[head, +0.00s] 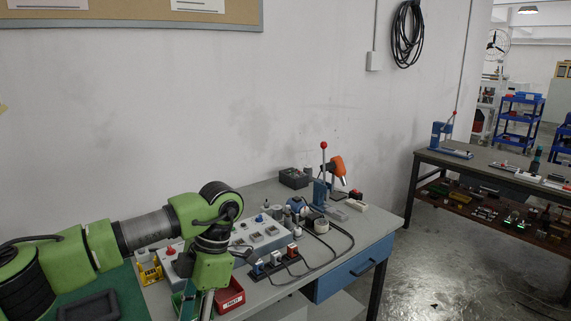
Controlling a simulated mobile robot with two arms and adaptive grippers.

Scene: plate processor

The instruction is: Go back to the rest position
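My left arm comes in from the left, green with dark joints. It bends down at the wrist over the near left part of the grey workbench (378,232). Only part of my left gripper (207,303) shows, below the wrist at the bottom edge of the picture. Its fingertips are cut off or hidden, so I cannot tell whether it is open or holds anything. My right arm and gripper are not in view.
A grey control box (262,234), a red bin (229,296), a yellow holder (150,272) and a blue press with an orange part (338,168) stand on the bench. A black tray (90,307) lies on a green surface. Clear floor (440,270) lies to the right.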

